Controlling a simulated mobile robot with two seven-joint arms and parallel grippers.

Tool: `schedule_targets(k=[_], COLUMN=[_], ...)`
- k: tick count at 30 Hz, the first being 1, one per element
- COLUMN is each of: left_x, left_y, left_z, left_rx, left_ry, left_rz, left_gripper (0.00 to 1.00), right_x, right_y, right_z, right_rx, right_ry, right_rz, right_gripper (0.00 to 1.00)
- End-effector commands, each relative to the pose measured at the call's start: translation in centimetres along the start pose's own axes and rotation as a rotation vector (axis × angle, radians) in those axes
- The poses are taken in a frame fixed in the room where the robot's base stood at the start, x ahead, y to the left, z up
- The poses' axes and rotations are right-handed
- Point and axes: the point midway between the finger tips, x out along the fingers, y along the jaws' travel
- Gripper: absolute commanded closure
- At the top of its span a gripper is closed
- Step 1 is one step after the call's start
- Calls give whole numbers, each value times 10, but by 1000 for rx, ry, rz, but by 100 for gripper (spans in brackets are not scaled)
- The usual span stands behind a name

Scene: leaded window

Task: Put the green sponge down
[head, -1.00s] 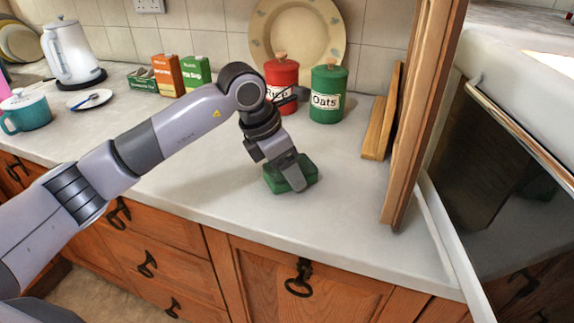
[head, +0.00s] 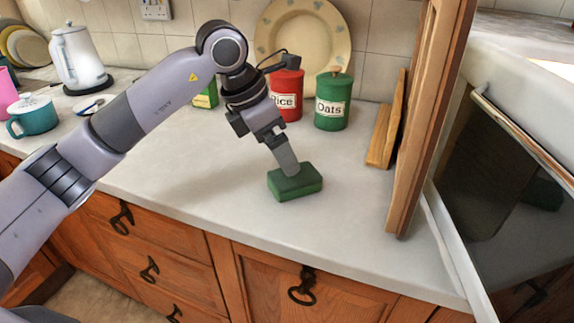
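The green sponge (head: 300,187) lies flat on the light grey counter (head: 215,205) in the head view, near the middle. My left gripper (head: 289,168) is directly above it, pointing down. Its near finger ends over the sponge's top face and no longer covers its front side. The far finger is hidden behind the near one, so the gap between them does not show. The sponge appears free of the fingers, so I take the gripper as open. My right gripper is not in view.
A red rice canister (head: 287,95) and a green oats canister (head: 333,102) stand behind, before a cream plate (head: 328,35). Wooden boards (head: 384,130) lean at the right by a wooden post (head: 425,130). A teal mug (head: 37,115) and kettle (head: 76,58) stand left. The front counter is clear.

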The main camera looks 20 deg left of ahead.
Motion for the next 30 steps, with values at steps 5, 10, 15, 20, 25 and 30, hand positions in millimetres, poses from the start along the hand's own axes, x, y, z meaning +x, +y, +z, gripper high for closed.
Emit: schedule_targets(k=[5,10,15,20,25,30], left_x=[-30,-42,-44,-44,-44,-43], left_y=[0,0,0,0,0,0], left_z=[0,0,0,0,0,0], left_rx=[1,0,0,0,0,0], left_ry=[-1,-1,0,0,0,0], left_rz=[1,0,-1,0,0,0], left_gripper=[4,4,4,4,4,4], right_x=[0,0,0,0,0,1], right_y=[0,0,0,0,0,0], right_z=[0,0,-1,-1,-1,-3], right_rx=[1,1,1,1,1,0], right_ry=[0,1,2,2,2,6], right_rz=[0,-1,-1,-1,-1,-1], right_gripper=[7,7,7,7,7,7])
